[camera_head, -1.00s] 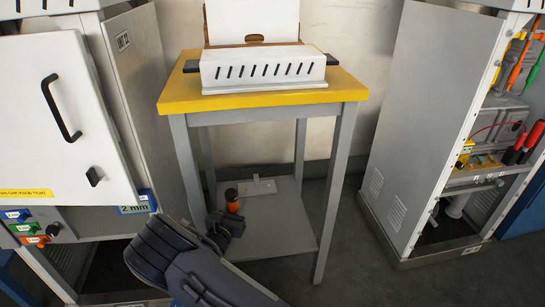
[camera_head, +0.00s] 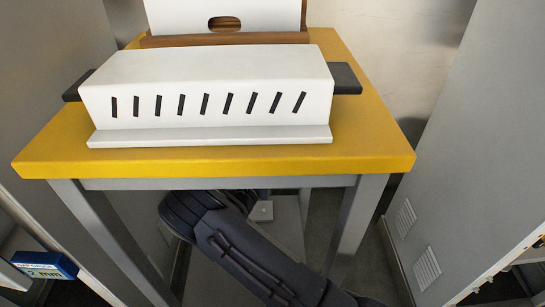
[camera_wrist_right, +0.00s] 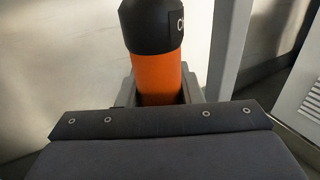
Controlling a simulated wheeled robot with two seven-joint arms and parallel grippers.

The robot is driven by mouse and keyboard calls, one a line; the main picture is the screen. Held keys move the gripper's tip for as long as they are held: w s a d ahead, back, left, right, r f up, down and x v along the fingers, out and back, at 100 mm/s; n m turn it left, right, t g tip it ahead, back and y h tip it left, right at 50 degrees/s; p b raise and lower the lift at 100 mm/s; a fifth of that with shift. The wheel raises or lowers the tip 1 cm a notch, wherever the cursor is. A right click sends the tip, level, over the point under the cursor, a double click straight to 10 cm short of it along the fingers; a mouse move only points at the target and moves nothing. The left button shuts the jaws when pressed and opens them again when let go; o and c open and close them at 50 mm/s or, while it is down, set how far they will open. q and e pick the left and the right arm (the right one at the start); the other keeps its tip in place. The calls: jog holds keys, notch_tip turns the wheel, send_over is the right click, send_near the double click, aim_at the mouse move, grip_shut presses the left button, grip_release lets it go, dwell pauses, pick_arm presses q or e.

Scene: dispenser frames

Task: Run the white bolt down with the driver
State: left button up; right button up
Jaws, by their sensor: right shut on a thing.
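In the right wrist view, the driver (camera_wrist_right: 158,76) has an orange body and a black upper part with partly cut-off white lettering. My right gripper (camera_wrist_right: 162,95) is shut around its orange body, and the driver stands roughly upright in the picture. In the head view my dark right arm (camera_head: 240,235) reaches in from the lower right under the table's front edge. The gripper and driver are hidden there. I cannot make out the white bolt in either view. My left gripper is not in view.
A yellow-topped table (camera_head: 210,162) stands close ahead, carrying a slotted white box (camera_head: 210,80) with dark side handles. A small pale plate (camera_head: 262,211) shows below the tabletop. Grey cabinet walls (camera_head: 455,150) flank the table. A blue "2 mm" label (camera_head: 45,265) is at lower left.

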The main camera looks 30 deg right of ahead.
jog(key=shift+r, duration=0.1)
jog(key=shift+s+a, duration=0.1)
dwell(0.3)
jog(key=shift+f+b, duration=2.35)
jog(key=shift+f, duration=1.3)
jog(key=shift+f+b, duration=0.3)
jog(key=shift+f, duration=0.45)
